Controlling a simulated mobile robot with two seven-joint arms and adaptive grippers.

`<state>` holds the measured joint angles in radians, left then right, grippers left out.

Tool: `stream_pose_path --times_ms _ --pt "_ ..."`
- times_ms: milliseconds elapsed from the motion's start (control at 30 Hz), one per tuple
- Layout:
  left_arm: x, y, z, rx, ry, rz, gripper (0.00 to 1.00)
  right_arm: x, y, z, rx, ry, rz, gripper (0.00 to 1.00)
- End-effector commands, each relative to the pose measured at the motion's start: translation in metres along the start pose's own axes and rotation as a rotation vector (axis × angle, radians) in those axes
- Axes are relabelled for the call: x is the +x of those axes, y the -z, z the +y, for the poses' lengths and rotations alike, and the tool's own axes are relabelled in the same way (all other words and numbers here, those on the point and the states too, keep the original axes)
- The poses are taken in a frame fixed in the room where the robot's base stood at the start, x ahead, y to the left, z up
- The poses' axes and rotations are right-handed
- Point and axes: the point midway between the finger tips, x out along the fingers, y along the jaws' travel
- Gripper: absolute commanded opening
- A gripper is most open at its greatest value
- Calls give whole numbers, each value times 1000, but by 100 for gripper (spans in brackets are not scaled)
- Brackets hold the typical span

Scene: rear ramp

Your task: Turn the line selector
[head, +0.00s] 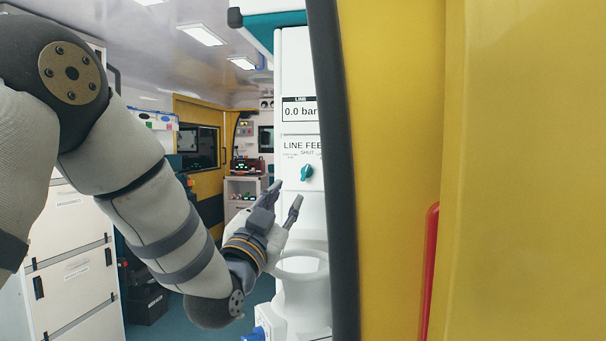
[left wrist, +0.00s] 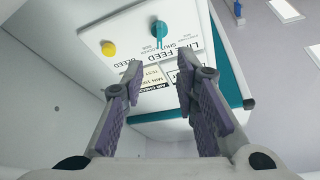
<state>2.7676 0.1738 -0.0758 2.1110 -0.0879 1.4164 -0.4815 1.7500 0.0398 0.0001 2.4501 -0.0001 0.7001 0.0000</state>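The line selector is a teal knob (head: 307,172) on a white panel, under the words "LINE FEED" and "SHUT" in the head view. It also shows in the left wrist view as a teal knob (left wrist: 158,33) near the top, upside down with its panel. My left gripper (head: 286,193) is just below and left of the knob in the head view. In the left wrist view its two purple-padded fingers (left wrist: 160,78) stand apart with nothing between them, and the knob lies beyond their tips. The gripper appears not to touch the knob. My right gripper is not in view.
A display (head: 299,112) reading 0.0 bar is above the knob. A yellow knob (left wrist: 108,48) sits on the panel in the left wrist view. A yellow door (head: 400,150) with a dark edge fills the head view's right side and cuts off the panel. White cabinets (head: 75,270) stand left.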

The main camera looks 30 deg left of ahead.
Motion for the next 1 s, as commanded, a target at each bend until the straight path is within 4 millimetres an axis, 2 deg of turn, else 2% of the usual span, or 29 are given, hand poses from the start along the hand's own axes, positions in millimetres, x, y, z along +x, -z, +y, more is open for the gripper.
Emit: stream_pose_path --times_ms 300,433,567,800,833,933,1000 --pt "79 -1 0 -5 4 0 28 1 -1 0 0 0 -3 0" --pt "100 -1 0 -5 3 -1 28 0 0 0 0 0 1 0" --pt "109 -1 0 -6 3 -2 28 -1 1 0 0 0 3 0" --pt "111 -1 0 -7 3 -3 28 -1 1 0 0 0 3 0" --pt "111 -1 0 -7 3 -3 23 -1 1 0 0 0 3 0" --pt "110 -1 0 -7 3 -3 0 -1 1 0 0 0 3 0" --pt "110 -1 0 -7 2 -3 0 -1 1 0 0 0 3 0"
